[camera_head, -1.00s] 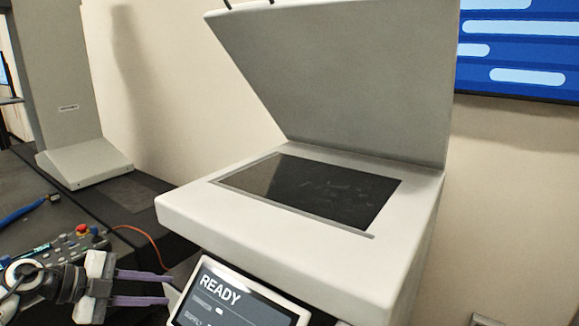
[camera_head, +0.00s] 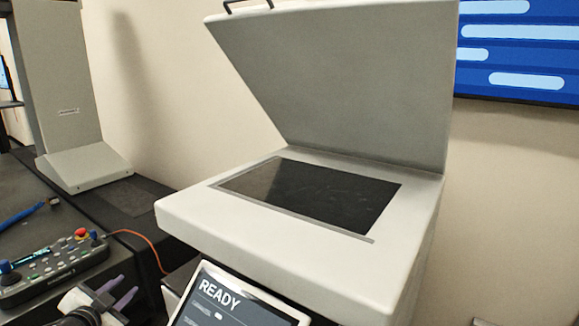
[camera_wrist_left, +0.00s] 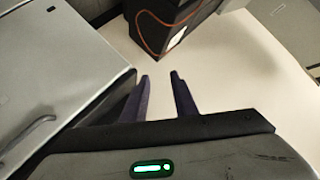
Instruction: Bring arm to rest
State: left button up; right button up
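My left gripper (camera_head: 122,294) is at the lower left edge of the head view, in front of the black table and left of the scanner's screen. Its two purple fingers are apart with nothing between them. In the left wrist view the fingers (camera_wrist_left: 162,95) also stand apart and empty, above the pale floor. My right gripper does not show in either view.
A white scanner (camera_head: 300,235) with its lid (camera_head: 345,85) raised stands in the middle. Its screen (camera_head: 235,300) reads READY. A button control box (camera_head: 50,270) with an orange cable lies on the black table (camera_head: 30,190) at left. A grey column (camera_head: 60,90) stands behind.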

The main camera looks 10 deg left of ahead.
pick_arm(q)
jog(key=s+d+f+g+h, duration=0.3)
jog(key=s+d+f, duration=1)
jog(key=d+f, duration=0.35)
jog(key=s+d+f+n+g+h, duration=0.1)
jog(key=s+d+f, duration=0.1)
jog(key=s+d, duration=0.6)
jog(key=s+d+f+n+g+h, duration=0.1)
jog(key=s+d+f+n, duration=0.1)
jog(key=s+d, duration=0.6)
jog(key=shift+s+d+f+h, duration=0.15)
jog(key=shift+d+f+h, duration=0.25)
jog(key=shift+d+f, duration=0.25)
